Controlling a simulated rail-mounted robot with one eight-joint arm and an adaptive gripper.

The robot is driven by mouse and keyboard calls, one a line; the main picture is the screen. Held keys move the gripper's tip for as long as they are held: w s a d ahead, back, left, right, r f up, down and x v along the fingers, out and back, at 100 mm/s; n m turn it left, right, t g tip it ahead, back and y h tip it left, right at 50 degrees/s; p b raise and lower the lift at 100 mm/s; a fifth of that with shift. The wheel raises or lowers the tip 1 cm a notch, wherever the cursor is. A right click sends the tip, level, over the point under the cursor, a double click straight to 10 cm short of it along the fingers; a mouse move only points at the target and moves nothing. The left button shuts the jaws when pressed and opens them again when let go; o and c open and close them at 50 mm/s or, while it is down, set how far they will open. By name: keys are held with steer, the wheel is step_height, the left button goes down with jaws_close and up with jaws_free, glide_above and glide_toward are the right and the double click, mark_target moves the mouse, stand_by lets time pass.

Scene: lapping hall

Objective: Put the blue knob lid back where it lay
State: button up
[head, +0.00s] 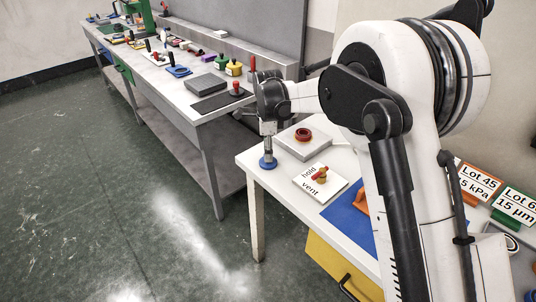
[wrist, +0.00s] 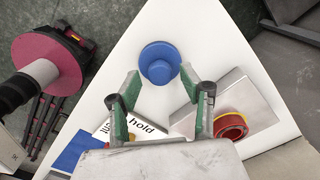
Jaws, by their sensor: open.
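The blue knob lid (head: 268,163) sits at the near left corner of the white table, its knob up. In the wrist view the lid (wrist: 160,63) is a round blue disc with a smaller round knob, lying on bare white surface close to the table corner. My gripper (head: 268,150) is directly over the lid in the head view and partly hides its knob. In the wrist view my gripper's (wrist: 160,80) green-padded fingers are spread apart, with the lid just beyond and between their tips. Nothing is held; whether a finger touches the knob I cannot tell.
A grey block (head: 293,148) with a red ring (head: 303,134) stands right beside the lid. A long cluttered bench (head: 195,95) stands behind, across a gap.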

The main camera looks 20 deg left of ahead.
step_height(320, 180, up, 10)
steer(key=shift+p, duration=0.4)
steer(key=shift+r, duration=0.1)
steer(key=s+d+r+n+t, duration=0.15)
steer(key=s+d+r, duration=0.25)
steer(key=d, duration=0.4)
steer(key=s+d+r+n+t+y, duration=0.1)
steer(key=s+d+r+n, duration=0.2)
steer(key=d+r, duration=0.35)
steer(key=s+d+r+n+t, duration=0.15)
steer(key=s+d, duration=0.25)
steer(key=d, duration=0.6)
steer(key=s+d+f+n+t, duration=0.1)
steer(key=s+d+n, duration=0.3)
steer(key=s+d, duration=0.4)
steer(key=s+d+f+n+t+h, duration=0.1)
steer(key=s+d+f+n, duration=0.3)
steer(key=s+d, duration=0.5)
steer(key=s+t, duration=0.1)
steer(key=s, duration=0.2)
steer(key=shift+s+d, duration=0.2)
